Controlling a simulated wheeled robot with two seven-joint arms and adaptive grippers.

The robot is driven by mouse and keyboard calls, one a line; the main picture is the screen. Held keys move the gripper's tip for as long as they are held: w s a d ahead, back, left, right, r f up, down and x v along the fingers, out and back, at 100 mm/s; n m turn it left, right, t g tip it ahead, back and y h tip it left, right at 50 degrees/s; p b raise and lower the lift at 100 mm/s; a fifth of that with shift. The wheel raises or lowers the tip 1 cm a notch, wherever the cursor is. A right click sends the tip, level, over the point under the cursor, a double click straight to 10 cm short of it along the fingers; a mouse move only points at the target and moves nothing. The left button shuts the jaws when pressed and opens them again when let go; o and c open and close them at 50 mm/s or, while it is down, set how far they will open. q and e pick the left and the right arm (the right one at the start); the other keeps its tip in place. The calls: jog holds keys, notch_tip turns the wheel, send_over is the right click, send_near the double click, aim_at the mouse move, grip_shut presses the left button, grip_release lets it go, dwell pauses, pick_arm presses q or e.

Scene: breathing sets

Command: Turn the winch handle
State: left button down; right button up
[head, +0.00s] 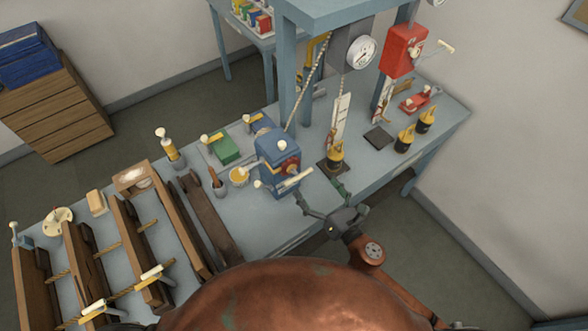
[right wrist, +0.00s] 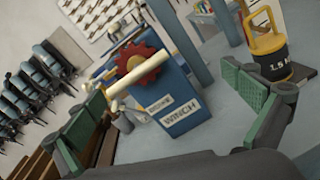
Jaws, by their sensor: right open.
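The winch (head: 278,165) is a blue box on the workbench, with a red toothed wheel on its face. In the right wrist view the winch (right wrist: 178,112) carries the label "WINCH", and its red wheel (right wrist: 148,66) shows clearly. The cream winch handle (head: 294,180) sticks out in front of the wheel; it also shows in the right wrist view (right wrist: 138,89). My right gripper (head: 320,194) is open and empty at the bench's front edge, just right of the handle. Its green-padded fingers (right wrist: 165,95) are spread, with the winch beyond them. My left gripper is out of view.
A black and yellow weight (head: 335,160) stands right of the winch, near a blue post and a hanging rope. A round gauge (head: 361,52) and a red box (head: 403,50) are above. Wooden racks (head: 125,235) fill the bench's left part.

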aim_at(296, 173)
jog(key=w+a+n, duration=0.1)
jog(key=a, duration=0.1)
jog(key=w+a+r+n, duration=0.1)
jog(key=a, duration=0.1)
jog(key=w+a+y+p, duration=0.1)
jog(key=a, duration=0.1)
jog(key=shift+w+r+n, duration=0.15)
jog(key=shift+w+n, duration=0.2)
jog(key=shift+n, duration=0.05)
jog(key=shift+w+a, duration=0.4)
jog(key=shift+w, duration=0.15)
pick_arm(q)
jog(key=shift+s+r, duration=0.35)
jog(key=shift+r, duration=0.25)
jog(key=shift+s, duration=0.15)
pick_arm(e)
jog(key=shift+c, duration=0.4)
jog(key=c, duration=0.3)
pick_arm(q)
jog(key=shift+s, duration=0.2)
pick_arm(e)
jog(key=c, duration=0.8)
jog(key=shift+c, duration=0.3)
